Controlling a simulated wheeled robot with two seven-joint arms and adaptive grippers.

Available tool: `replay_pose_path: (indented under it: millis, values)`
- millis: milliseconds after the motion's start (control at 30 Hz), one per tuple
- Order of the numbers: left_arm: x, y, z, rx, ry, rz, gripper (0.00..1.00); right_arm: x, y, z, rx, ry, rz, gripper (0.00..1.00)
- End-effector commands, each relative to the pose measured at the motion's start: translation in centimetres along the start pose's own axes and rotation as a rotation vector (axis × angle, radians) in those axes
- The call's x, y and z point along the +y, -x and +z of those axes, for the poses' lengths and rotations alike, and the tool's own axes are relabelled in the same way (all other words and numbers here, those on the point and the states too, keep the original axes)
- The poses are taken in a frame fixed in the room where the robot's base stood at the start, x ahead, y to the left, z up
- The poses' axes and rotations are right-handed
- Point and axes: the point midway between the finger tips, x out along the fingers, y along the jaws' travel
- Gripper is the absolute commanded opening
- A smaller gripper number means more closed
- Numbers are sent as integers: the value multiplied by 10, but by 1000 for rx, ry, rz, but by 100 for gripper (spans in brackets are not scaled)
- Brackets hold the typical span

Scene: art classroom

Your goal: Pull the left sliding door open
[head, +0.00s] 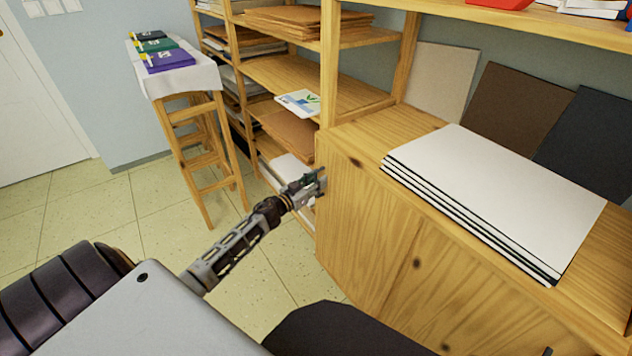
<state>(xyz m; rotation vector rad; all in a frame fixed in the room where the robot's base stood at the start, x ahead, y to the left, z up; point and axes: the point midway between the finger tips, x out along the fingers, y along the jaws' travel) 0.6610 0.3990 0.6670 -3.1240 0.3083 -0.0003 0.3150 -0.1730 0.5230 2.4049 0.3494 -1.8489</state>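The wooden cabinet (500,300) stands at the right, with a light wood front. Its left sliding door (362,225) is the panel at the left end of the front, and a slanting seam shows to its right. Small dark spots show on the front; I cannot tell which are finger holes. My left gripper (319,182) is at the left edge of this front, near its upper part. I cannot tell whether it touches the door or how far its fingers are apart. My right gripper is out of view.
A stack of white boards (490,195) lies on the cabinet top, with panels leaning behind. Open shelves (285,78) with boards adjoin the cabinet at the left. A tall stool (185,85) with books stands further left. The tiled floor (90,215) before them is clear.

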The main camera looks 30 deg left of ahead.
Motion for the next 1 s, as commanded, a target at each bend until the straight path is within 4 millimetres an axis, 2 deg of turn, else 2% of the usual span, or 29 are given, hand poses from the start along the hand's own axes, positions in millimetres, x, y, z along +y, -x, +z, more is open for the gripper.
replay_pose_path:
  millis: [233, 467, 1000]
  values:
    - [0, 0, 0, 0, 0, 0, 30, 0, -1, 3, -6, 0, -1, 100]
    - [0, 0, 0, 0, 0, 0, 1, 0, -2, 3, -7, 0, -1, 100]
    - [1, 0, 0, 0, 2, 0, 0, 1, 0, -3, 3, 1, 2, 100]
